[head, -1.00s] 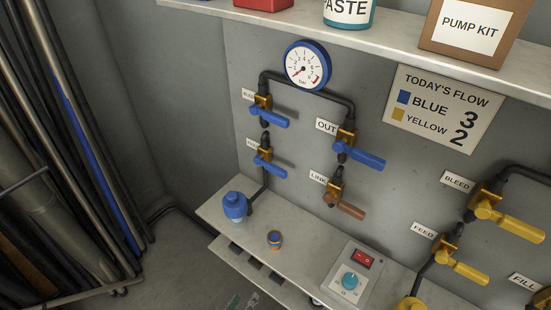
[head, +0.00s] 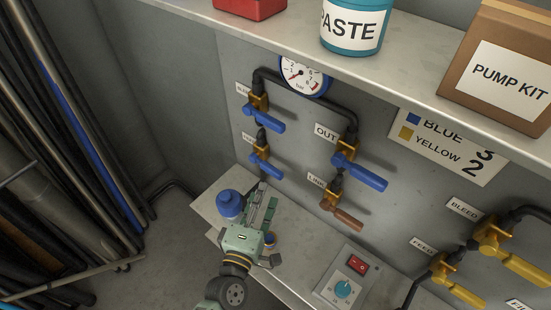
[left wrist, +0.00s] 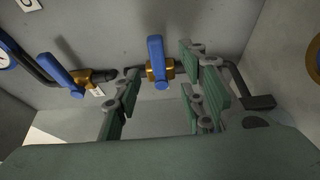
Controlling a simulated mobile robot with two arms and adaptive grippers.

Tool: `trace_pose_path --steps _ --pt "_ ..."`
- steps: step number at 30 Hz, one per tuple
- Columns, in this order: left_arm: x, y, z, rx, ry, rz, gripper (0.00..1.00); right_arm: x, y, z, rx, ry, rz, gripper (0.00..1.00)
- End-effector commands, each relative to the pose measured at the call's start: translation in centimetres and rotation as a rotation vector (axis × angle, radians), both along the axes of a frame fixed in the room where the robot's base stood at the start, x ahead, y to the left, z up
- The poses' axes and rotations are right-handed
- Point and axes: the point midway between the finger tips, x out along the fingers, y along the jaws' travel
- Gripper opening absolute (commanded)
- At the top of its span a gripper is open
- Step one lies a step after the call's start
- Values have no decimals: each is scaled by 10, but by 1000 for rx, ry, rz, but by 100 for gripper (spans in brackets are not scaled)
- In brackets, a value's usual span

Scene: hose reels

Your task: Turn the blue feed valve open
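My left gripper (head: 265,203) is over the bench, below the valve. In the left wrist view the gripper (left wrist: 165,95) has its fingers spread with nothing between them. The handle appears beyond the gap, apart from the fingers. My right gripper is not in view.
The blue bleed valve (head: 267,119) is just above, the OUT valve (head: 362,172) and brown-handled link valve (head: 342,214) to the right. A shelf (head: 400,80) overhangs above.

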Motion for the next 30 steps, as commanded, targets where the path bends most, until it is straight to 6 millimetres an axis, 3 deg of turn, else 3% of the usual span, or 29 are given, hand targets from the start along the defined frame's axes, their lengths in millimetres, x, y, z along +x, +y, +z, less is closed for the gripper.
trace_pose_path --steps 4,14,19,24,28,30 --pt "11 -3 3 -4 -2 1 38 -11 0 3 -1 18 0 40" --pt "61 -15 2 -3 -2 0 38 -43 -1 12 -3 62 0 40" --pt "74 -18 1 -2 -1 0 38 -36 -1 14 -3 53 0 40" --pt "76 -18 0 -2 -1 0 38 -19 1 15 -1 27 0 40" --pt "76 -18 0 -2 -1 0 38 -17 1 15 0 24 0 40" --pt "76 -18 0 -2 -1 0 31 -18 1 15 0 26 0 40"
